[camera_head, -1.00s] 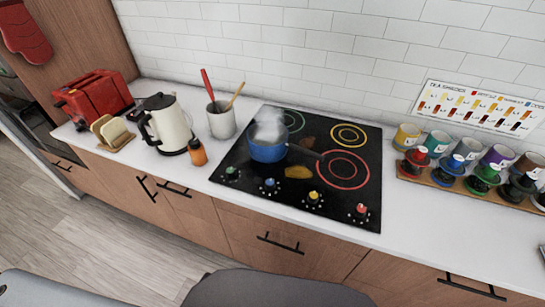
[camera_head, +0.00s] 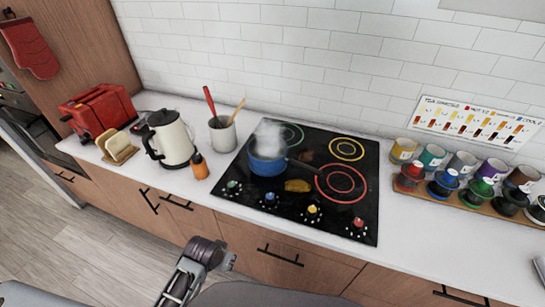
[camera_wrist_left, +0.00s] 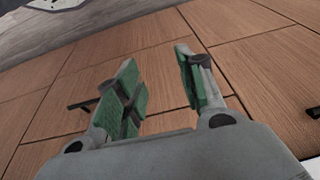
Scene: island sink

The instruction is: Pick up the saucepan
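A blue saucepan (camera_head: 267,162) with steam rising from it sits on the black stovetop (camera_head: 330,220). Its dark handle (camera_head: 305,166) points right, over the hob toward the red ring. My left gripper (camera_head: 228,262) is low in front of the cabinets, below the counter edge and well apart from the pan. In the left wrist view the left gripper (camera_wrist_left: 160,88) has its green-padded fingers spread, with nothing between them and cabinet fronts beyond. My right gripper is not in view.
A yellow spoon rest (camera_head: 298,186) lies on the hob just in front of the pan. A utensil crock (camera_head: 222,134), an orange bottle (camera_head: 200,166), a kettle (camera_head: 173,140) and a red toaster (camera_head: 98,110) stand left. Several colored cups (camera_head: 462,163) stand right. The counter between hob and cups is clear.

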